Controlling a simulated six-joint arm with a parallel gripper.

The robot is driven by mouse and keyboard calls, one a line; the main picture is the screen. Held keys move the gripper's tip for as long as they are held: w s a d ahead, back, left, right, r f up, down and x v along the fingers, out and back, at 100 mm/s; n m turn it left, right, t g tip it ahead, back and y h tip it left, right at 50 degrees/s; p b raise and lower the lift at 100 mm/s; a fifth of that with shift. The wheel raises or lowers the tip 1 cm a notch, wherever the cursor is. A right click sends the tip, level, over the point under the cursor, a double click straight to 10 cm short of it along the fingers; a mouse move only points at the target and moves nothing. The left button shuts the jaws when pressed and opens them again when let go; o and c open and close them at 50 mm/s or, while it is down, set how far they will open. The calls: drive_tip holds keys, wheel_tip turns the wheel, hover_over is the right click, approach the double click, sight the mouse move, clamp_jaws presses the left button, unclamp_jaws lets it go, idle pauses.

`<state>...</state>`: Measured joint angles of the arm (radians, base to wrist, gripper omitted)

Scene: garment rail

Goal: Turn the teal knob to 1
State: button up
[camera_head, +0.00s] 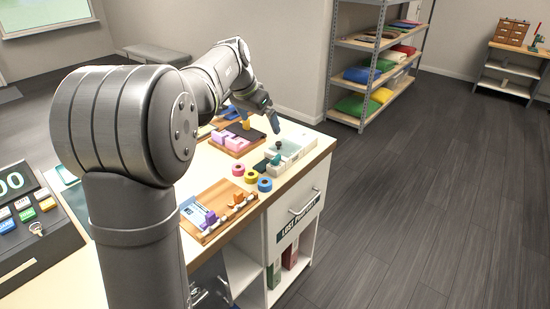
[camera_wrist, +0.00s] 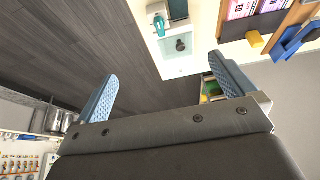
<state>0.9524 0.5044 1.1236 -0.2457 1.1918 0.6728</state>
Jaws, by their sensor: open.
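A small teal piece, which looks like the teal knob (camera_wrist: 159,22), shows at the top of the wrist view on a white unit (camera_wrist: 192,64). A small dark round part (camera_wrist: 181,45) sits beside it. In the head view the knob shows as a small dark green shape (camera_head: 275,159) at the white unit's (camera_head: 297,146) left end, near the table's right edge. I cannot read its marks or setting. My gripper (camera_head: 273,118) has blue fingers and hangs above and behind the unit. In the wrist view the gripper (camera_wrist: 165,87) is open and empty, apart from the knob.
Pink, yellow and blue rings (camera_head: 251,176) lie in front of the unit. A wooden tray (camera_head: 220,211) with small items is nearer. Floor (camera_head: 430,170) right of the table is clear.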

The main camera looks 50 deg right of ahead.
drive_tip(key=shift+a+r, duration=0.25)
drive_tip(key=shift+r, duration=0.3)
drive_tip(key=shift+c, duration=0.2)
